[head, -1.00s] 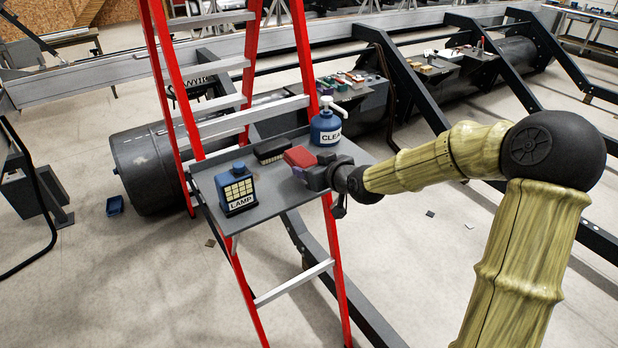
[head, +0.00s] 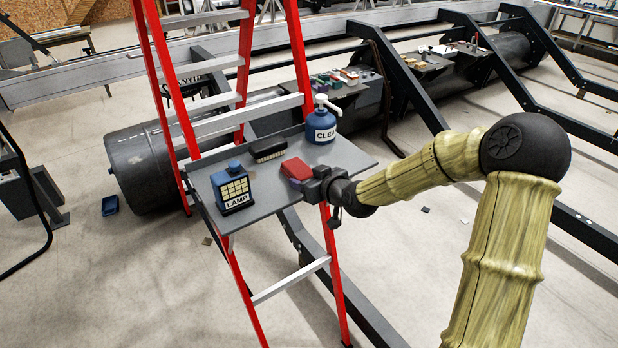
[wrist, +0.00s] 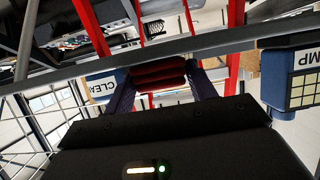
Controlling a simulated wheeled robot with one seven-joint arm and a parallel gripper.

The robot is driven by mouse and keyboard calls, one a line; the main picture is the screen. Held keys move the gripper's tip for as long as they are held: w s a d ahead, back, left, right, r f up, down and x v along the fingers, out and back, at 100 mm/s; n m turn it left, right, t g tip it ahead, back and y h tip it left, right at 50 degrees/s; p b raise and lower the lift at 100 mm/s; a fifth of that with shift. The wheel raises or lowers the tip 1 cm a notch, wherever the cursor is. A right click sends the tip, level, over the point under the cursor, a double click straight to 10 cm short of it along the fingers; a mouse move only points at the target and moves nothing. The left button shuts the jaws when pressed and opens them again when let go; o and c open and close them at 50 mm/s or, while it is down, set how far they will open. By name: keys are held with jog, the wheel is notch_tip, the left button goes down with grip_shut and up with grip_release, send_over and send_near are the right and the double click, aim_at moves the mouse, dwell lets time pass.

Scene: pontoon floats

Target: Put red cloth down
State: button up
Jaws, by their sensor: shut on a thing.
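The red cloth (head: 296,168) is a small folded block at the right part of the ladder's grey shelf (head: 262,207). My gripper (head: 304,182) reaches in from the right and is shut on the cloth. In the wrist view the red cloth (wrist: 159,75) shows as stacked folds between the two dark fingers of my gripper (wrist: 160,90). The cloth is at or just above the shelf; I cannot tell whether it touches.
A blue lamp (head: 232,190) stands at the shelf's front left. A dark brush (head: 268,150) lies behind the cloth, and a blue cleaner bottle (head: 321,122) stands at the back right. Red ladder rails (head: 240,290) flank the shelf. Bare shelf lies between lamp and cloth.

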jog(key=o, duration=1)
jog(key=shift+w+a+f, duration=0.1)
jog(key=shift+a+f, duration=0.05)
jog(key=shift+a, duration=0.05)
jog(key=shift+d, duration=0.1)
jog(key=v, duration=1.2)
